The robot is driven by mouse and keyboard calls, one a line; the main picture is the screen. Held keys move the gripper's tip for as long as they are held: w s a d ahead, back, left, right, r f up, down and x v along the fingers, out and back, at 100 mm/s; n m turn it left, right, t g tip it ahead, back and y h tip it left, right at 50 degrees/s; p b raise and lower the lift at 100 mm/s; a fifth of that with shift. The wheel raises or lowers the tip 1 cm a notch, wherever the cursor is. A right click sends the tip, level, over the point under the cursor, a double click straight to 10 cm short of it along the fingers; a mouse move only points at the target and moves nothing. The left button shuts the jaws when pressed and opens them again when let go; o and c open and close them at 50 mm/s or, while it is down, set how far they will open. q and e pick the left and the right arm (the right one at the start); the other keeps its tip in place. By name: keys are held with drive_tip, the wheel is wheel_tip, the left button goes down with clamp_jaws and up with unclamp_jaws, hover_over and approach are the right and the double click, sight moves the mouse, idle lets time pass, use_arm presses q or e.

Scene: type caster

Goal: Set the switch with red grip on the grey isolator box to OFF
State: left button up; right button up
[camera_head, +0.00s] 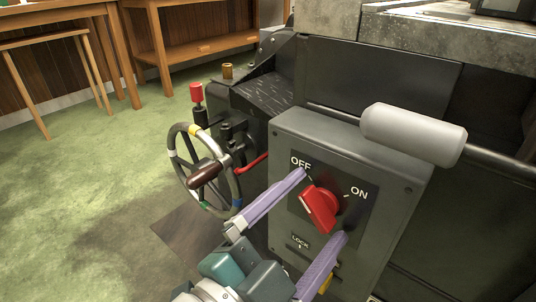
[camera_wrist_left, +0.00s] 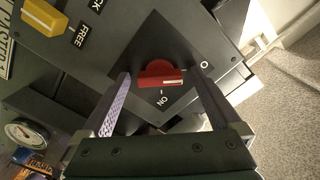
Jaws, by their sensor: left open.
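The grey isolator box (camera_head: 392,165) stands at the centre right of the head view, with OFF and ON printed on its dark dial plate. The red grip (camera_head: 320,208) of the switch sits between and below these labels; I cannot tell for sure which mark it points at. It also shows in the left wrist view (camera_wrist_left: 160,70), near the ON and O marks. My left gripper (camera_head: 324,204) is open, its two purple-padded fingers on either side of the red grip. In the left wrist view its fingers (camera_wrist_left: 158,76) show gaps beside the grip. My right gripper is out of view.
A grey cylindrical handle (camera_head: 412,134) on a bar crosses the box's top. A handwheel (camera_head: 205,170) and a red-knobbed lever (camera_head: 197,92) stand to the left. A yellow knob (camera_wrist_left: 44,17) is near FREE in the left wrist view. Green floor (camera_head: 90,190) is open at left.

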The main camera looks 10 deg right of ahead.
use_arm(q)
drive_tip(key=shift+a, duration=0.1)
drive_tip(key=p+v, duration=0.3)
drive_tip(key=v, duration=0.7)
